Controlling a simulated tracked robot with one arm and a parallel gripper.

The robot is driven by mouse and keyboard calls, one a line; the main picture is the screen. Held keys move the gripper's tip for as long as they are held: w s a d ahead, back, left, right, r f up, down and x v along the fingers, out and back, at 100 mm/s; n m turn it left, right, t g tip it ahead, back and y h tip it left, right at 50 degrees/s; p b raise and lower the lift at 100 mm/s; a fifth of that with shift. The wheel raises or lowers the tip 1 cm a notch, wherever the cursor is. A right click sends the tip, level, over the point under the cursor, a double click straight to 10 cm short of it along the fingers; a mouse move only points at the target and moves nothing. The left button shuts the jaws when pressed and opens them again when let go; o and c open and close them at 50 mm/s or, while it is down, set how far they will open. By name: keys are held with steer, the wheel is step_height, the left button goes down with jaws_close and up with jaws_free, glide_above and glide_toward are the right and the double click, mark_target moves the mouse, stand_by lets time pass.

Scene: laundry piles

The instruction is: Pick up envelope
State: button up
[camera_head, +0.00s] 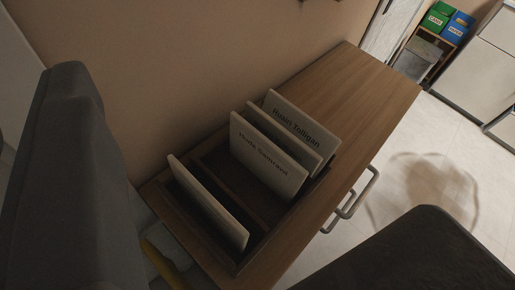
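Several cream envelopes stand upright, leaning a little, in a dark wooden slotted holder (227,182) on a wooden cabinet. The near-left envelope (208,203) stands apart, with no readable writing on the side I see. A middle envelope (266,158) carries a printed name, partly readable as "Huda". Behind it is a partly hidden envelope (312,158), then a rear envelope (304,122) with a name like "Ruairi". My gripper (252,140) shows as two dark fingers at left and lower right. They are wide apart, with nothing held between them. The envelopes appear beyond and between them.
The wooden cabinet (362,88) has a clear top beyond the holder and metal handles (350,200) on its front. A wall (200,60) runs along its back. Green (435,20) and blue (458,28) bins stand on a far shelf. Pale floor (420,170) is open at right.

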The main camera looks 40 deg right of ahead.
steer(key=n+g+p, duration=0.4)
steer(key=g+p, duration=1.1)
steer(key=p, duration=2)
glide_above(267, 140)
steer(key=f, duration=1.8)
steer(key=shift+s+d+f, duration=0.1)
steer(key=shift+d+f, duration=0.1)
steer(key=shift+f, duration=0.05)
steer(key=shift+a+f+p, duration=0.2)
steer(key=shift+f+p, duration=0.35)
steer(key=shift+f, duration=2.25)
jaws_close()
